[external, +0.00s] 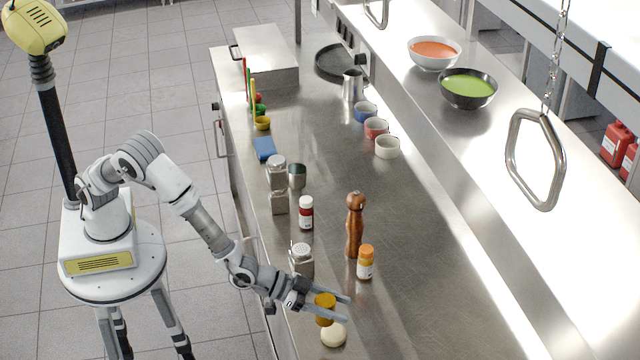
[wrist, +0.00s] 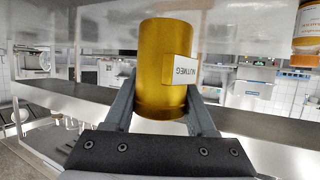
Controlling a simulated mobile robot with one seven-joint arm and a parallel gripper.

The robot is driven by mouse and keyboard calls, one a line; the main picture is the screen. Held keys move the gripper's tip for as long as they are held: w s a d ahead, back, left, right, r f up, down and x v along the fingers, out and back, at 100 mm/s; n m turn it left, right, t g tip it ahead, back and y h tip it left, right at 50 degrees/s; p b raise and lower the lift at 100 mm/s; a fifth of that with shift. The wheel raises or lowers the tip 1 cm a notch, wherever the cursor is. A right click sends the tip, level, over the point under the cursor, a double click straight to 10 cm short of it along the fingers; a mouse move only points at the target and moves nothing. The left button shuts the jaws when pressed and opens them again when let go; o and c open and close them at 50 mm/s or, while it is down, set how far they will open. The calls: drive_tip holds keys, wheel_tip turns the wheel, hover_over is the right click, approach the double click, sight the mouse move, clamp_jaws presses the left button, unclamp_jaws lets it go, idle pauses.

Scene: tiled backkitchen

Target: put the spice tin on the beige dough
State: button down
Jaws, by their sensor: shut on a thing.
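The spice tin is a gold cylinder (external: 324,309) near the front end of the counter. In the wrist view the gold tin (wrist: 163,75) carries a white label reading NUTMEG. My gripper (external: 340,305) is shut on the tin, with a finger on either side of it. The beige dough (external: 333,336) is a small pale round lump on the steel counter, just below the tin in the external view. Whether the tin's base touches the dough or hangs above it, I cannot tell. The dough is not visible in the wrist view.
An orange-capped bottle (external: 365,262) and a wooden pepper mill (external: 354,225) stand behind the gripper. A metal-topped shaker (external: 301,259) stands close to my forearm. A red-labelled jar (external: 306,212) is farther back. The counter right of the dough is clear.

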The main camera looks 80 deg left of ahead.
drive_tip(key=w+f, duration=0.1)
drive_tip(key=w+a, duration=0.1)
drive_tip(key=shift+w+f, duration=0.35)
drive_tip(key=shift+f, duration=1.95)
drive_tip(key=shift+f, duration=0.1)
drive_tip(key=shift+f, duration=0.15)
drive_tip(key=shift+c, duration=1.1)
unclamp_jaws()
